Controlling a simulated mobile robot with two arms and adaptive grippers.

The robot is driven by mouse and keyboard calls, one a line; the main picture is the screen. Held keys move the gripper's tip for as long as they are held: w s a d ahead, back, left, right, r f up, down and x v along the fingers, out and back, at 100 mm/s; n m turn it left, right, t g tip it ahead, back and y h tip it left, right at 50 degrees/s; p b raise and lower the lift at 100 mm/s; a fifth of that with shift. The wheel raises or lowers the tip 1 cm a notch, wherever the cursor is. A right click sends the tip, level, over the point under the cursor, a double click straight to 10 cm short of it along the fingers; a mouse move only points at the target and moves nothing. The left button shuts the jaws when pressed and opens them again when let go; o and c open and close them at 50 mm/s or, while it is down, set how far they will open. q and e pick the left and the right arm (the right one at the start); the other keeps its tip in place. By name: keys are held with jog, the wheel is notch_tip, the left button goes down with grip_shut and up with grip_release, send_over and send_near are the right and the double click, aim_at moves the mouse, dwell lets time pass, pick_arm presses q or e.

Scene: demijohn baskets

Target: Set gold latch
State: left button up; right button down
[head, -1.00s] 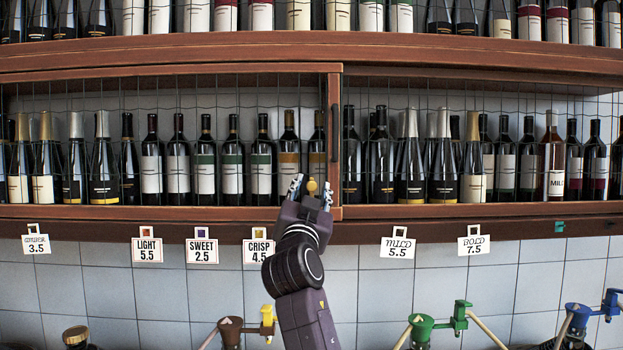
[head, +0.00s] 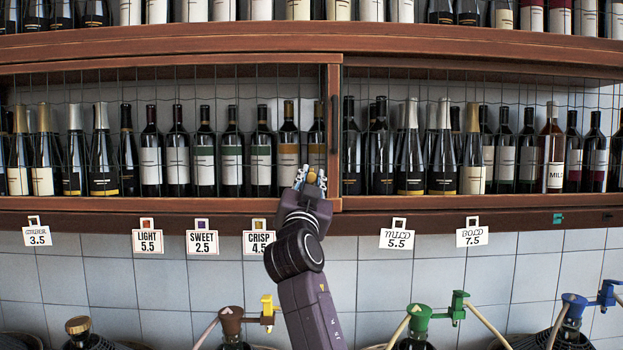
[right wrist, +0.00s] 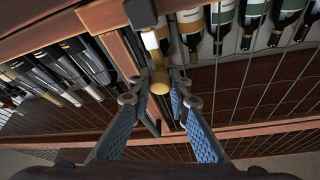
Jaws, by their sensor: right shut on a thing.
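The gold latch (head: 311,177) is a small round gold knob at the lower right corner of the wood-framed mesh door (head: 334,130). My right gripper (head: 311,182) reaches up to it from below and is shut on it. In the right wrist view the gold latch (right wrist: 159,82) sits between the two fingertips of my right gripper (right wrist: 158,92), with blue pads along the fingers. What lies behind the knob is hidden. My left gripper is not in view.
Rows of wine bottles stand behind wire mesh above the wooden shelf edge (head: 150,205). Price tags, such as the SWEET tag (head: 202,243), hang below it. Brown (head: 231,320), green (head: 419,316) and blue (head: 575,306) taps on demijohns stand below.

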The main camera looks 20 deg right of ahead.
notch_tip(320, 180, down, 4)
jog(key=b, duration=0.3)
jog(key=shift+w+r, duration=0.1)
jog(key=shift+r, duration=0.1)
jog(key=shift+f, duration=0.1)
jog(key=c, duration=2.1)
grip_release()
jog(key=o, duration=0.3)
jog(key=shift+r, duration=0.2)
